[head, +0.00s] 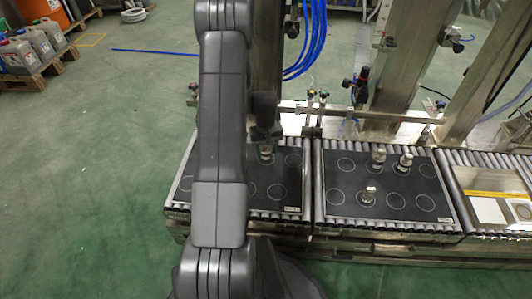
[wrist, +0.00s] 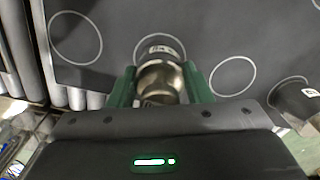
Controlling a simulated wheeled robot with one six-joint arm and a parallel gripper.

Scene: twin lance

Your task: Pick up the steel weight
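The steel weight (wrist: 160,82) is a shiny metal cylinder with a narrower top and a small pale label. It stands at a white circle on a dark mat (wrist: 190,20). My gripper (wrist: 160,84) has green fingers, one on each side of the weight, and both appear to touch it. In the head view the weight (head: 266,153) shows at the far part of the left mat (head: 270,204), partly covered by my gripper (head: 264,140). I see no clear gap under the weight.
The right mat (head: 345,207) holds three similar weights: one at the front (head: 369,194) and two behind (head: 379,155), (head: 405,162). A metal rail (head: 365,115) with fittings runs behind the mats. Rollers (wrist: 30,50) border the mat at left in the wrist view.

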